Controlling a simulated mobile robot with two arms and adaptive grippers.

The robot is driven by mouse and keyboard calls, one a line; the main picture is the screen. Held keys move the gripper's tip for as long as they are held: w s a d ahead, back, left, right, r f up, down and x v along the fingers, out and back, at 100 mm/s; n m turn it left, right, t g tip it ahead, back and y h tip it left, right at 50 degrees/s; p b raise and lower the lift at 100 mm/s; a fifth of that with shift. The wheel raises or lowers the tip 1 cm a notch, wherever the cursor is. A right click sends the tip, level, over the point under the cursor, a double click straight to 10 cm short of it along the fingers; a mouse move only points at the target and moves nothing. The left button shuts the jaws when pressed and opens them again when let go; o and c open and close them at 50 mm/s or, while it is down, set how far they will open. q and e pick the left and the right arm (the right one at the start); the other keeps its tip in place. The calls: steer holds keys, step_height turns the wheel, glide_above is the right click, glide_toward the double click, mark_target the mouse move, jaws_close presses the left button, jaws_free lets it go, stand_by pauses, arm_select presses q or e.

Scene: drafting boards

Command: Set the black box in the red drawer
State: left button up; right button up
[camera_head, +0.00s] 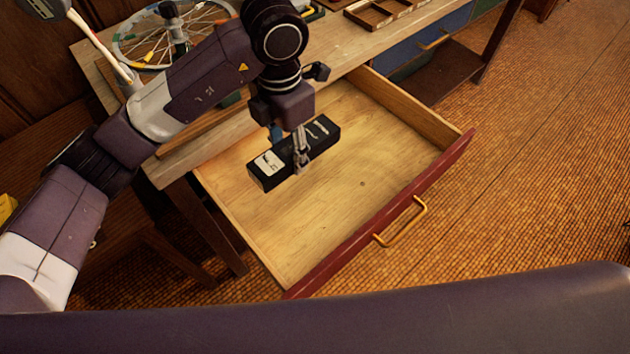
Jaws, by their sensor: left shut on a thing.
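The black box (323,132) is a small oblong with white labels. My left gripper (301,163) is shut on the box about its middle, pointing down. The box appears over the inside of the open red drawer (400,222); whether it touches the drawer floor I cannot tell. The drawer has a red front, a yellow handle (401,222) and a bare wooden floor. It is pulled out from under the wooden table. My right gripper is not in view.
The wooden table (215,132) stands behind the drawer. On it are a spoked wheel (143,50) at the back left and a wooden compartment tray (372,14). A blue drawer (407,50) under the table is shut. The drawer's front and right inside are empty.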

arm_select(q)
steer(key=p, duration=0.2)
glide_above(294, 204)
step_height(294, 204, down, 12)
steer(key=shift+f, duration=0.85)
step_height(294, 204, down, 4)
steer(key=shift+d+f, duration=0.1)
steer(key=shift+f, duration=0.2)
steer(key=o, duration=1.4)
